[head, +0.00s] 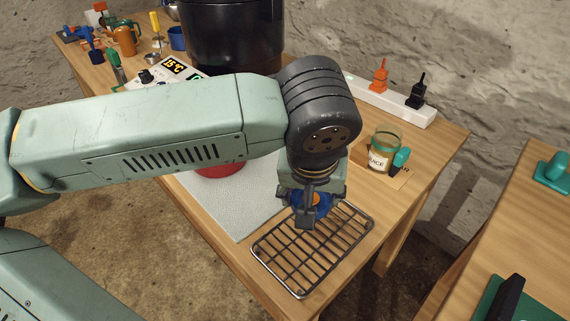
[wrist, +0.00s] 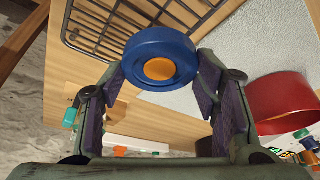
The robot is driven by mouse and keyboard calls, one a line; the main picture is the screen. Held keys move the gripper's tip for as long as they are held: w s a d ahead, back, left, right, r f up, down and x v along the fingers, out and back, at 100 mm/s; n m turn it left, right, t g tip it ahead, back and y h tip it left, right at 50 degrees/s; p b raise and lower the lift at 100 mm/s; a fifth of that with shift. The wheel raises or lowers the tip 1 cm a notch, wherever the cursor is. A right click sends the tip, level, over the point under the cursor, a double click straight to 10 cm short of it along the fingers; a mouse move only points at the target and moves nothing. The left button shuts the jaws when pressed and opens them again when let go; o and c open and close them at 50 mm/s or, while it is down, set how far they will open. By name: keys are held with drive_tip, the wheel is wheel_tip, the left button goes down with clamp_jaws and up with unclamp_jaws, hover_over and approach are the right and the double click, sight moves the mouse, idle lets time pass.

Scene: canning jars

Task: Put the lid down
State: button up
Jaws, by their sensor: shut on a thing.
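A round blue lid with an orange centre (wrist: 160,62) is held between the two fingers of my gripper (wrist: 160,85) in the wrist view. In the head view my gripper (head: 309,212) points down over the back part of a dark wire rack (head: 268,262), and part of the blue and orange lid (head: 323,203) shows at the fingers. The rack also shows at the top of the wrist view (wrist: 107,12). Its bars look empty where they are visible. I cannot tell whether the lid touches the rack.
A glass jar (head: 384,150) with a teal clip stands right of my gripper. A large black pot (head: 232,35) stands behind my arm. A red object (head: 221,170) is partly hidden below it on a grey mat (head: 235,218). A white power strip (head: 395,103) lies along the back edge.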

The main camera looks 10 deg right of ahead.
drive_tip(key=shift+o, duration=0.2)
drive_tip(key=w+d+p, duration=0.1)
drive_tip(key=w, duration=0.4)
drive_tip(key=w+p, duration=0.1)
drive_tip(key=w, duration=0.3)
drive_tip(key=w+d+f+p, duration=0.1)
drive_tip(key=w, duration=0.4)
drive_tip(key=shift+w+d+f+p, duration=0.1)
drive_tip(key=shift+w+d+p, duration=0.2)
drive_tip(key=shift+w, duration=0.05)
drive_tip(key=shift+w+f, duration=0.15)
drive_tip(key=shift+f, duration=0.05)
wheel_tip(320, 180, down, 3)
drive_tip(key=shift+p, duration=0.6)
drive_tip(key=shift+f, duration=0.15)
drive_tip(key=shift+f, duration=0.1)
drive_tip(key=shift+f+b, duration=0.1)
drive_tip(key=shift+b, duration=0.2)
drive_tip(key=o, duration=1.3)
drive_tip(key=shift+c, duration=0.2)
